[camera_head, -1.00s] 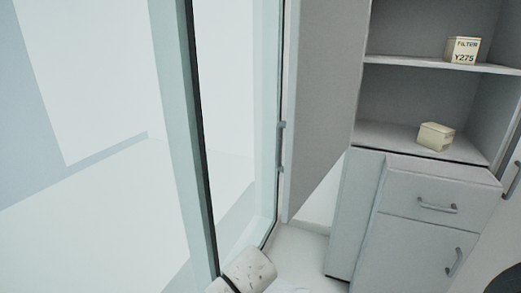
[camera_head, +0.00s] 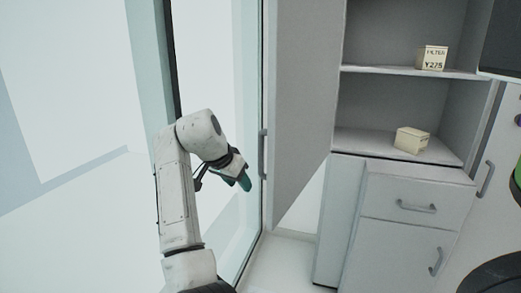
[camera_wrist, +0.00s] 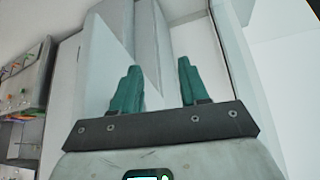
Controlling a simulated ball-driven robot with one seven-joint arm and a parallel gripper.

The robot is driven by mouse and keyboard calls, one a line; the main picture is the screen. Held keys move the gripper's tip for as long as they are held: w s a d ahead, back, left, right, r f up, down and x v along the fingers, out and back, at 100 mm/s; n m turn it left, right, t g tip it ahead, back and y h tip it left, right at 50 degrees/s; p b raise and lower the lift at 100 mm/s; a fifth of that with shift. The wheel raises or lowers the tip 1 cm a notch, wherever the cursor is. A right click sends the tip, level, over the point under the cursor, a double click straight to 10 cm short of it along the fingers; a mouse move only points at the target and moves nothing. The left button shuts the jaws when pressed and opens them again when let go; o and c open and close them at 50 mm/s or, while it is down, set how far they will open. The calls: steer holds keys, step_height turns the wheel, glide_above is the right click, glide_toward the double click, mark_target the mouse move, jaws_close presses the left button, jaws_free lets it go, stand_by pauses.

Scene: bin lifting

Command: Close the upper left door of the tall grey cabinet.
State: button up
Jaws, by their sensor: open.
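The tall grey cabinet (camera_head: 340,215) stands at the right in the head view. Its upper left door (camera_head: 302,95) is swung open toward me, with a vertical handle (camera_head: 263,152) on its outer side. My gripper (camera_head: 246,183) is just left of the door's lower part in the head view, apart from the handle as far as I can tell. In the wrist view my gripper's green fingers (camera_wrist: 158,85) are spread with nothing between them. A grey upright panel, probably the door (camera_wrist: 152,45), shows beyond them.
The open shelves hold a box marked FILTER Y275 (camera_head: 432,58) and another small box (camera_head: 411,140). A drawer (camera_head: 400,204) and a lower door (camera_head: 395,255) are shut below. A glass wall with a pale frame (camera_head: 150,80) stands close to my arm on the left.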

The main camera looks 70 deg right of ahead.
step_height(320, 180, up, 18)
steer(key=s+d+m+g+y, duration=0.2)
steer(key=m+y, duration=0.1)
steer(key=m, duration=0.3)
glide_above(261, 170)
steer(key=f, duration=1)
steer(key=shift+w+d+p, duration=0.2)
steer(key=shift+d+p, duration=0.1)
steer(key=shift+d, duration=0.05)
steer(key=shift+c, duration=0.3)
steer(key=shift+r, duration=0.1)
jaws_close()
